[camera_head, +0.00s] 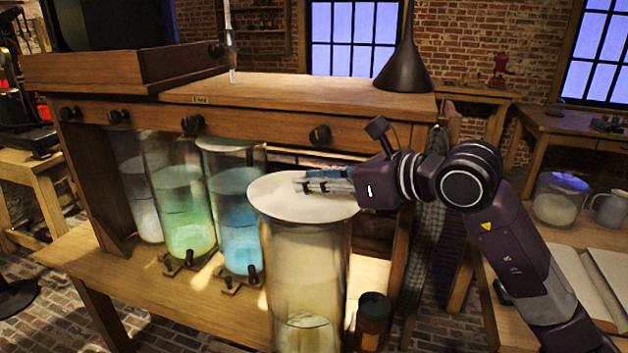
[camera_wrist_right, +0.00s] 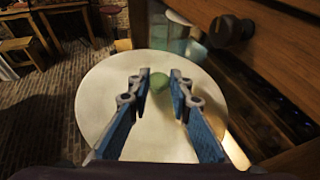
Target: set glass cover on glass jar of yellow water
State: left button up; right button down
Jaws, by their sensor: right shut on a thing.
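The tall glass jar of yellow water (camera_head: 303,270) stands at the front of the low wooden bench, upright, with pale yellowish contents. The round, whitish glass cover (camera_head: 277,203) lies flat over its mouth; I cannot tell whether it rests on the rim or hovers just above. My right gripper (camera_head: 302,184) reaches in from the right at the top of the cover. In the right wrist view, its blue-padded fingers (camera_wrist_right: 160,78) are on either side of a small green knob (camera_wrist_right: 158,84) at the middle of the cover (camera_wrist_right: 105,110). My left gripper is not in view.
Jars of blue water (camera_head: 238,215), green water (camera_head: 183,215) and pale liquid (camera_head: 139,190) stand behind, left, under a wooden cabinet shelf (camera_head: 290,92). A small dark brown jar (camera_head: 372,318) stands close right of the yellow jar. A side table at right holds a lidded glass jar (camera_head: 558,203).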

jog(key=shift+f, duration=0.1)
jog(key=c, duration=2)
grip_release()
jog(key=shift+c, duration=0.2)
jog(key=shift+f, duration=0.1)
jog(key=shift+d, duration=0.1)
jog(key=b+v, duration=0.1)
jog(key=v, duration=1)
